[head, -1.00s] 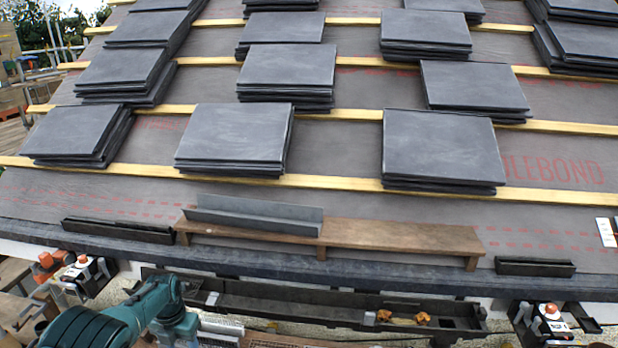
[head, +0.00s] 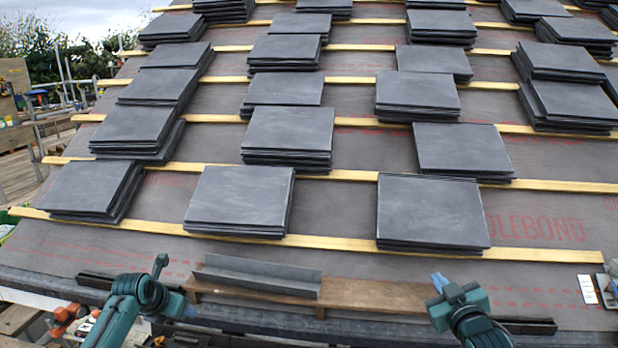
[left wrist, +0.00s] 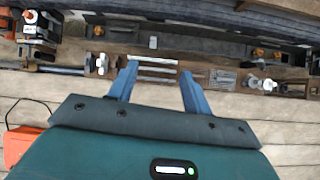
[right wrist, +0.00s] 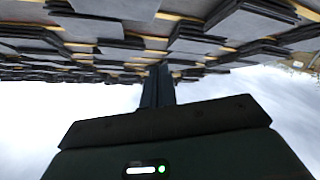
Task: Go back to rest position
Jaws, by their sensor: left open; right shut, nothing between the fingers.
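My right gripper (head: 439,283) is raised at the lower right of the head view, over the right end of the wooden plank. In the right wrist view its fingers (right wrist: 158,84) are together with nothing between them. My left gripper (head: 187,312) is at the lower left of the head view, by the plank's left end; its fingers are hard to make out there. In the left wrist view its two blue fingers (left wrist: 157,78) are apart and empty, with a dark trough and tools beyond them.
Several stacks of slate tiles (head: 432,210) rest on the roof's yellow battens (head: 330,243). A grey angled piece (head: 257,275) lies on the wooden plank (head: 375,293) near the eave. A white card (head: 587,289) is at the right. The dark trough (left wrist: 200,45) runs below the eave.

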